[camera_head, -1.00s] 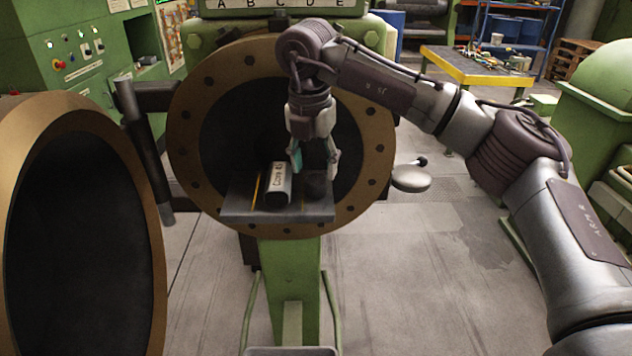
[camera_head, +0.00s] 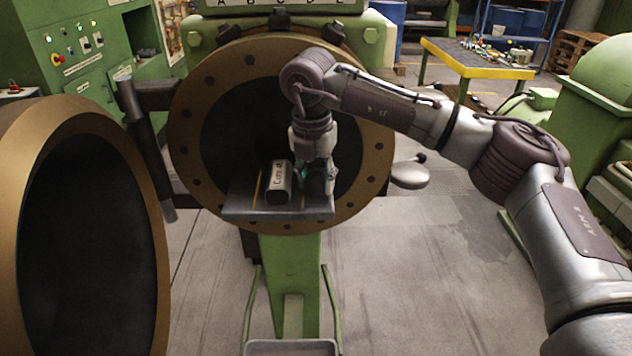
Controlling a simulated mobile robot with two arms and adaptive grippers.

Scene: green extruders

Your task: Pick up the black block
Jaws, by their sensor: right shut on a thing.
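The black block (camera_head: 314,188) is a small dark shape on the right part of the grey shelf (camera_head: 275,214), in front of the round opening. My right gripper (camera_head: 317,179) points down at it and is shut on it; the fingers and the dark background hide much of the block. I cannot tell whether the block still touches the shelf. My left gripper is not in view.
A pale labelled block (camera_head: 279,181) stands on the shelf just left of my gripper. A bronze flange ring (camera_head: 208,75) surrounds the dark opening. An open round door (camera_head: 60,125) stands at the left. The floor at right front is clear.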

